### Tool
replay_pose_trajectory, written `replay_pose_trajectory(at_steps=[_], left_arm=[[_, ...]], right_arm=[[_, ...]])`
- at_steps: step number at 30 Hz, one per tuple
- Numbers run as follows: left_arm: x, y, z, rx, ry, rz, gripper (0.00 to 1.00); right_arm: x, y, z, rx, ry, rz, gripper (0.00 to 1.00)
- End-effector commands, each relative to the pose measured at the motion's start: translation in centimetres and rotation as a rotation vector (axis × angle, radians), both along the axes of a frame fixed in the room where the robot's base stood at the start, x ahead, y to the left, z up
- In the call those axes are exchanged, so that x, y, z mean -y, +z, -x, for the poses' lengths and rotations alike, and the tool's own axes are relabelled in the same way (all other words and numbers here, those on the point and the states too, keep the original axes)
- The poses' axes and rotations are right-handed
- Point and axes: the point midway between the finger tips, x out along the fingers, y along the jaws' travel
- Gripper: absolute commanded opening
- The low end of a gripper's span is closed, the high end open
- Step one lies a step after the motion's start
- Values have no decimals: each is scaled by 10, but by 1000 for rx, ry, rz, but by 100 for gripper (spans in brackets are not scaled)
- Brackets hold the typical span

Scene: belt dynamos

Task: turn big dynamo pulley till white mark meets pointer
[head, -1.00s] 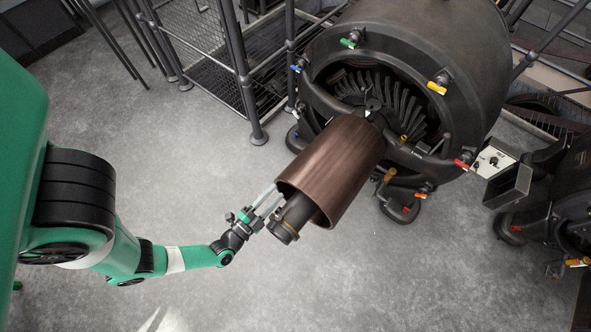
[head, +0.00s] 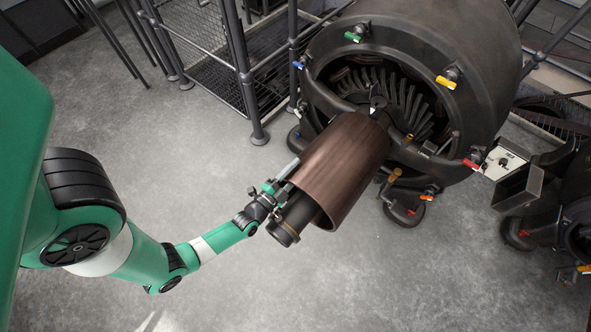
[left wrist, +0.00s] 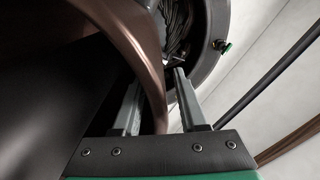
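The big dynamo pulley (head: 342,168) is a brown, open-ended drum on a dark shaft (head: 288,226), in front of the dynamo (head: 425,60). A small black piece with a white tip (head: 376,106), perhaps the pointer, stands at the pulley's far edge. I cannot make out a separate white mark on the drum. My left gripper (head: 287,172) is at the drum's near left rim. In the left wrist view, the fingers of the left gripper (left wrist: 158,82) lie either side of the pulley's rim (left wrist: 150,72), apparently with gaps. My right gripper is not in view.
Colored-handled valves, including a yellow one (head: 446,82), ring the dynamo housing. A metal railing (head: 243,75) stands behind left. A white control box (head: 503,163) and another dark machine (head: 560,200) are at right. The grey floor (head: 190,135) around my left arm is clear.

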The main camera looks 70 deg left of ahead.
Motion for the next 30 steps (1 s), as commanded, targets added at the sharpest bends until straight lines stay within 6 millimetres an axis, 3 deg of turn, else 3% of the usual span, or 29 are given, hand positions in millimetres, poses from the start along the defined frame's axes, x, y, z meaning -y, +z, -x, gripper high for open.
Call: replay_pose_trajectory(at_steps=[1,6,30], left_arm=[[0,0,0,0,0,0,31],[0,0,0,0,0,0,1],[0,0,0,0,0,0,0]], right_arm=[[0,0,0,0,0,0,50],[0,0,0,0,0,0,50],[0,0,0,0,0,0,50]])
